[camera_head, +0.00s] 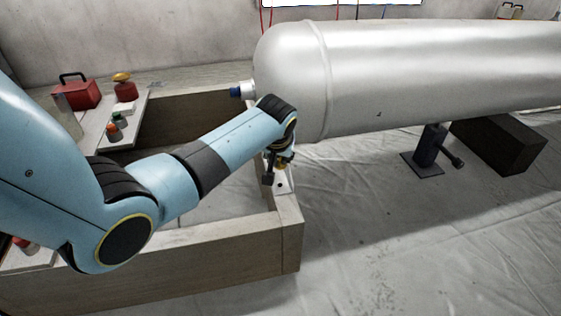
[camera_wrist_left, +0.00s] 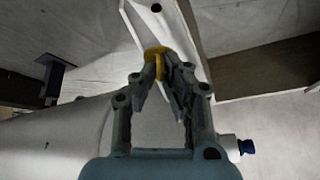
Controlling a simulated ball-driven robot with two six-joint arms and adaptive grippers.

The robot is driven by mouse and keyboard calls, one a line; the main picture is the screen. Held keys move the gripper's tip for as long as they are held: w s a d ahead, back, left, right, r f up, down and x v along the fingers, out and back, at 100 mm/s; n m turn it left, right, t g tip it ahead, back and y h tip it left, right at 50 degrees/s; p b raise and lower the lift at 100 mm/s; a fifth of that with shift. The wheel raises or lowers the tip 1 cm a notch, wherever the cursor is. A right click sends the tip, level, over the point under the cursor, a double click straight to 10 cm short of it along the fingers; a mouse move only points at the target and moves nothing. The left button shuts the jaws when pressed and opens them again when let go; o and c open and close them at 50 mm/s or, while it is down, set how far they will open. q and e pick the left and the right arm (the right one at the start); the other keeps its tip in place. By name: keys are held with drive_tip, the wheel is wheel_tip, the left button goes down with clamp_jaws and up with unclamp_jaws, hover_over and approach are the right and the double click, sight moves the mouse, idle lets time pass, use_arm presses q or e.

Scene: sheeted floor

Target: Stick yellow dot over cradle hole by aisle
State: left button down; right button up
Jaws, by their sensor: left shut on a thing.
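My left gripper (camera_head: 279,163) is low beside the rounded end of the big pale tank, above a white cradle piece (camera_head: 283,186) at the wooden frame. Its fingers are shut on a small yellow piece, the yellow dot (camera_wrist_left: 156,62), at the fingertips in the left wrist view. A dark cradle hole (camera_wrist_left: 156,7) shows in the white strip beyond the fingertips. The hole also shows in the head view (camera_head: 279,185), just below the gripper and uncovered. The yellow dot appears apart from this hole. Whether it touches the strip I cannot tell. My right gripper is not in view.
The pale tank (camera_head: 420,70) fills the upper right, with a blue-capped nozzle (camera_head: 236,91) at its end. A wooden frame (camera_head: 292,235) surrounds the cradle area. A dark stand (camera_head: 427,150) and black block (camera_head: 497,145) are at right. Red containers (camera_head: 76,92) stand at left. Sheeted floor is clear at lower right.

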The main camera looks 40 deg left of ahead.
sight(279, 168)
use_arm(q)
drive_tip(key=shift+r, duration=0.1)
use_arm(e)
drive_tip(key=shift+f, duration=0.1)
use_arm(q)
drive_tip(key=shift+p, duration=0.4)
wheel_tip(279, 168, down, 4)
drive_tip(key=shift+s+f+b, duration=0.15)
drive_tip(key=shift+f+b, duration=0.1)
drive_tip(key=shift+b, duration=1)
drive_tip(key=shift+f+b, duration=0.35)
drive_tip(key=shift+f, duration=0.45)
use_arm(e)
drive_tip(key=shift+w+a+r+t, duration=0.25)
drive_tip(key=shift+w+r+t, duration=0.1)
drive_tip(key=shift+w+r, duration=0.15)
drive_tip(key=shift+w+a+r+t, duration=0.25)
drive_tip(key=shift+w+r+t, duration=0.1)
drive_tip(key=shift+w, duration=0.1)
use_arm(q)
drive_tip(key=shift+f, duration=0.1)
drive_tip(key=shift+f, duration=0.25)
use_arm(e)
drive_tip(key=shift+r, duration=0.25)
